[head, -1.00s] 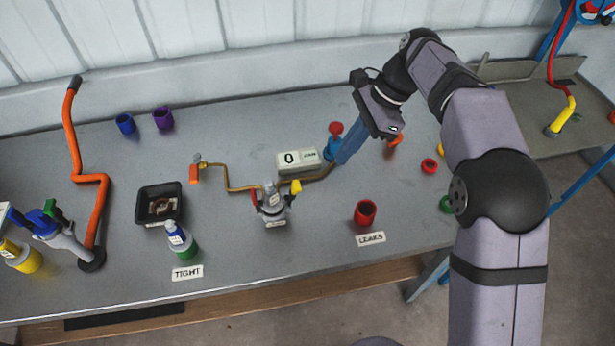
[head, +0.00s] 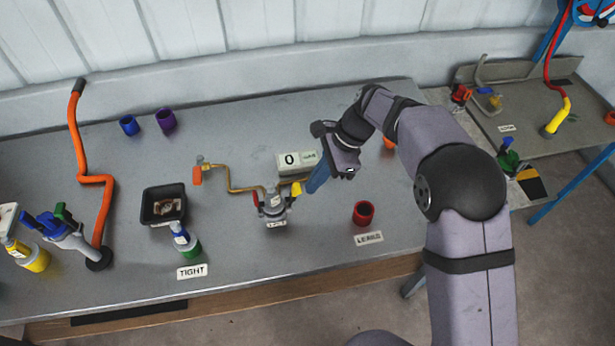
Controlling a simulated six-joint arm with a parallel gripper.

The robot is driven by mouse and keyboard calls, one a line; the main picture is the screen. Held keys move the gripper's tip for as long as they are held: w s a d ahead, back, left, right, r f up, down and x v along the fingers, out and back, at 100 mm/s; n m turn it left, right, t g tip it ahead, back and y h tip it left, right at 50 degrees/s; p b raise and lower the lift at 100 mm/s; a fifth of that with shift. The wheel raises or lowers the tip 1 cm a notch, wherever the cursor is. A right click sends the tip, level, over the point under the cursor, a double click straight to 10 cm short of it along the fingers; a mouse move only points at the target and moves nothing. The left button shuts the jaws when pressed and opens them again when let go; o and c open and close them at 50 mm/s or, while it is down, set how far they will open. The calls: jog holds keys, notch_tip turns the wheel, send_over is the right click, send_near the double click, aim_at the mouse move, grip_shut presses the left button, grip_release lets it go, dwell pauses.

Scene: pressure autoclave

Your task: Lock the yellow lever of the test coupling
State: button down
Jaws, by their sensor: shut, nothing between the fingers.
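The test coupling (head: 274,207) stands near the bench's front middle, joined to a brass pipe. It has a red lever (head: 255,198) on its left and a yellow lever (head: 296,189) on its right, which sticks upward. My gripper (head: 312,188), with blue fingers, is shut and empty. It is just right of the yellow lever; whether it touches the lever cannot be told.
A gauge box reading 0 (head: 297,162) stands behind the coupling. A red cup (head: 363,212) by the LEAKS label is to the right. A black tray (head: 164,204) and a green-based bottle (head: 185,241) by the TIGHT label are to the left.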

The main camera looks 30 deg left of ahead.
aim_at(294, 187)
jog(key=shift+s+a+r+p, duration=0.15)
jog(key=shift+s+a+p, duration=0.15)
jog(key=shift+s+a, duration=0.3)
jog(key=shift+s, duration=0.1)
jog(key=shift+s+a+r+p, duration=0.55)
jog(key=shift+s+a+p, duration=0.2)
jog(key=shift+p, duration=0.2)
jog(key=shift+w, duration=0.15)
